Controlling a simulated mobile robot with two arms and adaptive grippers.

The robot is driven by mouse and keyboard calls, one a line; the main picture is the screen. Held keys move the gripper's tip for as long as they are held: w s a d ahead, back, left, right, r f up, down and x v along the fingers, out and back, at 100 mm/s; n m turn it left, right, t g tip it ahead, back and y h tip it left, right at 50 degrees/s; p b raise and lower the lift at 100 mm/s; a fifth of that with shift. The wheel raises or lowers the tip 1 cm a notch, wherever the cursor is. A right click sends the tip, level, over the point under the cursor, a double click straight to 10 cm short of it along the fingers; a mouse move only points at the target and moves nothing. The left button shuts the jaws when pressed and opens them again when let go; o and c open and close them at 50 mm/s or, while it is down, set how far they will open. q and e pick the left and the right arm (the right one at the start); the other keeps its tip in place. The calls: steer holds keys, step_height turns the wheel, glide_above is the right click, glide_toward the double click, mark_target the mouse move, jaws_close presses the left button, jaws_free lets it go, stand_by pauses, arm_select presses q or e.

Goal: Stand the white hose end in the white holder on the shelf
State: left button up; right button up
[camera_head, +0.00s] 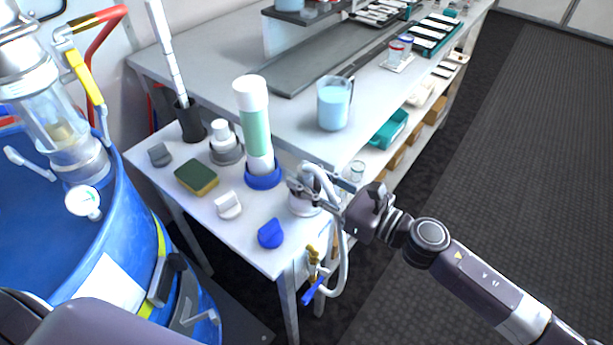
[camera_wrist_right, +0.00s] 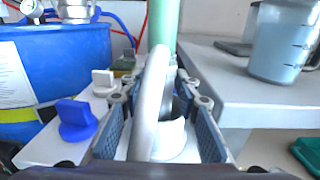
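The white hose (camera_head: 342,270) rises past the shelf's front corner and arches over at the top. Its end points down at the white holder (camera_head: 299,206), which stands on the small white shelf (camera_head: 262,206). In the right wrist view the hose (camera_wrist_right: 151,105) bends over above the holder (camera_wrist_right: 175,143), and its end looks to be in it; the exact seating is partly hidden. My right gripper (camera_head: 316,194) is around the hose. Its fingers are spread on both sides, with a gap visible beside the hose in the wrist view (camera_wrist_right: 158,88). My left gripper is out of view.
A green-and-white cylinder in a blue ring (camera_head: 263,178) stands close behind the holder. A blue knob (camera_head: 271,234), a white knob (camera_head: 228,204) and a sponge (camera_head: 196,178) lie left. A pitcher (camera_head: 333,105) stands on the bench. A blue drum (camera_head: 105,235) is at left.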

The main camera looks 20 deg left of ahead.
mark_target(312, 182)
steer(key=shift+b+v, duration=0.3)
steer(key=shift+v, duration=2.35)
steer(key=b+v, duration=0.1)
steer(key=v, duration=0.4)
steer(key=shift+s+d+b, duration=0.2)
steer(key=shift+d+b, duration=0.15)
